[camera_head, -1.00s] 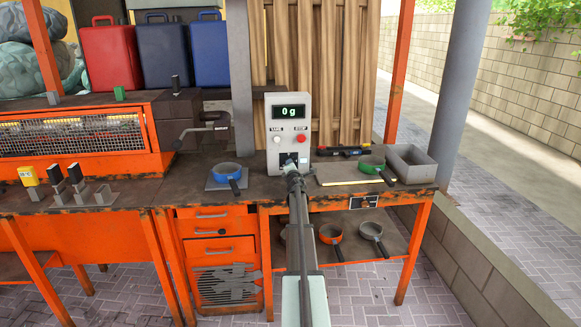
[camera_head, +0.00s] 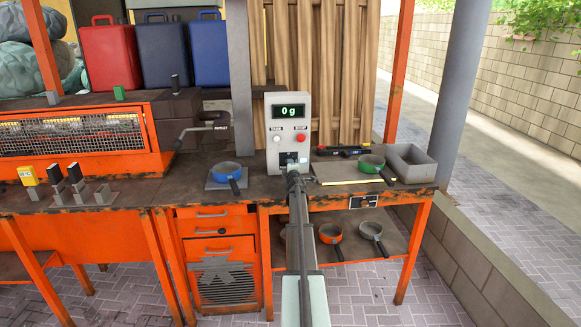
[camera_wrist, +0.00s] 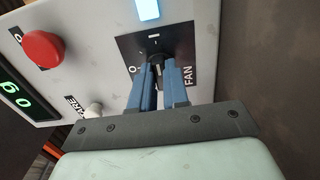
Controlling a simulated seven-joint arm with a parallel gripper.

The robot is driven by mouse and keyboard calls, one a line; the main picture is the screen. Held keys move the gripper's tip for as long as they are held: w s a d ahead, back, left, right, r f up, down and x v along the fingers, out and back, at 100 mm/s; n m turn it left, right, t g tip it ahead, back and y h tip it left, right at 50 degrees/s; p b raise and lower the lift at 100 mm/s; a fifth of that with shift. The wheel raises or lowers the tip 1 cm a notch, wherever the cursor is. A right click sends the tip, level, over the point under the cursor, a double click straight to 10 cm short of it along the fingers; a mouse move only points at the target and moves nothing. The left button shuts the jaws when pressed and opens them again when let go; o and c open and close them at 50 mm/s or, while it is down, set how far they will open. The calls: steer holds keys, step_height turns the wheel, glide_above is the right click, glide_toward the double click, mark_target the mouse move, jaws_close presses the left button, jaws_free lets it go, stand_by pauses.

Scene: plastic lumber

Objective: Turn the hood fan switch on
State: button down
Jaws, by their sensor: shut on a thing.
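The fan switch (camera_wrist: 155,61) is a black rotary knob on a dark plate (camera_wrist: 184,43) marked "O", "I" and "FAN" in the wrist view. My gripper (camera_wrist: 158,70) has its two blue fingers closed around the knob, one on each side. In the head view, my gripper (camera_head: 293,170) reaches the lower front of the grey control box (camera_head: 272,110). The arm and fingers hide most of the switch there. A small light (camera_wrist: 147,9) above the plate glows pale blue in the wrist view.
The box has a green "0 g" display (camera_head: 288,111), a red stop button (camera_head: 301,138) and a pale tare button (camera_head: 277,140). A blue pan (camera_head: 225,171) stands left and a green pan (camera_head: 370,162) right on the workbench. A grey tray (camera_head: 412,162) is farther right.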

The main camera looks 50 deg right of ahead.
steer(key=c, duration=1.1)
jaws_free()
steer(key=shift+s+a, duration=0.1)
steer(key=v, duration=1.3)
steer(key=shift+s+a, duration=0.2)
